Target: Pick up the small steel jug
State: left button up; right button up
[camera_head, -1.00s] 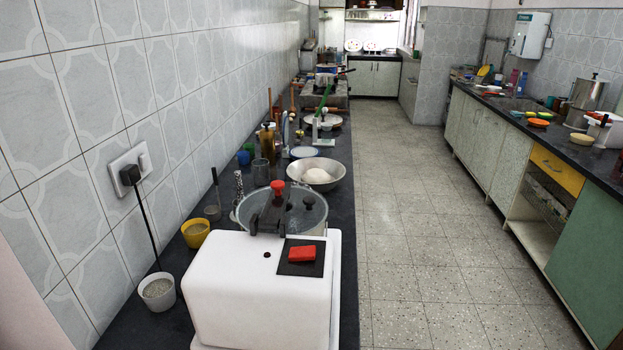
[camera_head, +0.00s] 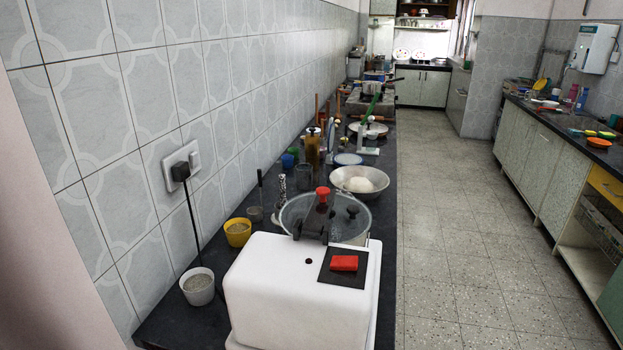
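I cannot surely pick out a small steel jug. A dark grey metal-looking cylinder (camera_head: 304,176) stands on the left counter near the tiled wall, behind the large glass-lidded pot. A smaller grey cup (camera_head: 255,214) stands nearer, next to the yellow bowl. Whether either has a spout or handle is too small to tell. Neither of my grippers is in view.
A white appliance (camera_head: 283,287) fills the near end of the left counter. Beside it are a white cup (camera_head: 198,288), a yellow bowl (camera_head: 237,233) and the glass-lidded pot (camera_head: 345,216). A wide metal bowl (camera_head: 354,188) stands farther back. The tiled floor (camera_head: 448,260) is clear.

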aim_at(306, 175)
jog(key=k, duration=0.15)
jog(key=k+u, duration=0.25)
jog(key=u, duration=0.2)
jog(key=k+j+u, duration=0.15)
jog(key=u, duration=0.25)
jog(key=i+l+u, duration=0.15)
jog(key=l, duration=0.45)
jog(key=i+l+u, duration=0.2)
jog(key=l, duration=0.4)
jog(key=l+u, duration=0.15)
jog(key=l, duration=0.45)
jog(key=i+l, duration=0.1)
jog(key=l, duration=1.4)
jog(key=i+l, duration=0.15)
jog(key=l, duration=1.4)
jog(key=i, duration=0.05)
